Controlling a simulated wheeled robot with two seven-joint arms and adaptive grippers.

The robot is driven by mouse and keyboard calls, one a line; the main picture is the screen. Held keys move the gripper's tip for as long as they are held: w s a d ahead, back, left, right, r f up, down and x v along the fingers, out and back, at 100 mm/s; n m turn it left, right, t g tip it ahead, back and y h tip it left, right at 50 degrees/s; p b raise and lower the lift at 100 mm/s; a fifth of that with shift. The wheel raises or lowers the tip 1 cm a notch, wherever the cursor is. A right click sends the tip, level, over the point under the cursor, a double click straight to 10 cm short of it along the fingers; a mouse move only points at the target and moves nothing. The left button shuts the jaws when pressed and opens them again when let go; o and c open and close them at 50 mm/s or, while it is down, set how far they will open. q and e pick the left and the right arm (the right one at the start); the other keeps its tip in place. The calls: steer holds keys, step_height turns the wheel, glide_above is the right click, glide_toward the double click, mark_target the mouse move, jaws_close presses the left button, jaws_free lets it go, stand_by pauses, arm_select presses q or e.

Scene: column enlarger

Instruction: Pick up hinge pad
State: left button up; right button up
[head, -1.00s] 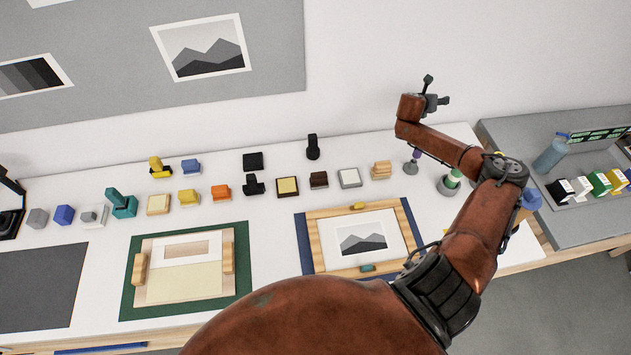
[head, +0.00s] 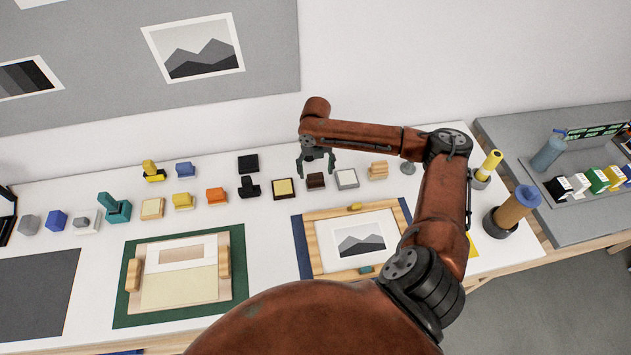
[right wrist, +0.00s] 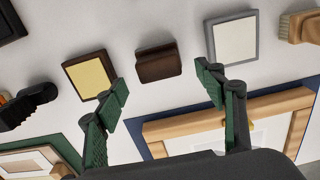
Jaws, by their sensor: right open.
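A small dark brown block with a raised back edge (head: 316,181), which looks like the hinge pad, sits on the white table in the back row of small parts. No label confirms it. My right gripper (head: 316,166) is open and empty, pointing down just behind and above this block in the head view. In the right wrist view the block (right wrist: 158,64) lies between the two spread green fingertips (right wrist: 163,82), a little beyond them and apart from both. My left gripper is not in view.
A dark-framed yellow pad (head: 285,188) stands close left of the block, and a grey-framed white pad (head: 347,178) close right. A wooden brush-like piece (head: 378,170) is further right. A wooden frame with a picture (head: 314,242) lies in front.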

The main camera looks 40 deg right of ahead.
mark_target(316, 176)
step_height(316, 176, down, 5)
steer(key=shift+w+r, duration=0.15)
steer(key=c, duration=1.3)
